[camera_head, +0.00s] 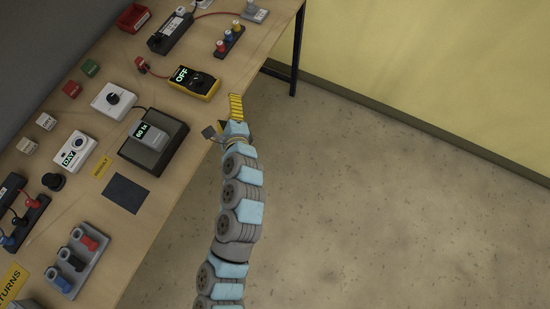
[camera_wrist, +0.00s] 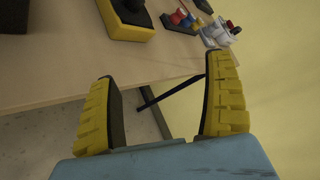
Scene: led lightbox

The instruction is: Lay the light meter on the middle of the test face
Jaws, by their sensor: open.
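A grey unit with a lit display that seems to read in lx, which looks like the light meter (camera_head: 146,131), sits on the upper part of a dark box (camera_head: 152,162) on the bench. I cannot tell for sure whether this box's face is the test face. My gripper (camera_head: 235,106) is off the bench's right edge, to the right of the meter and apart from it. In the wrist view my gripper (camera_wrist: 163,75) is open, with nothing between its yellow-padded fingers. The light meter does not show in the wrist view.
A yellow-black tester marked OFF (camera_head: 194,82) lies near my gripper; it also shows in the wrist view (camera_wrist: 124,20). A dark square pad (camera_head: 126,193) lies below a yellow RESULT label (camera_head: 101,167). A white dial box (camera_head: 114,101) and a DAY box (camera_head: 74,150) stand left.

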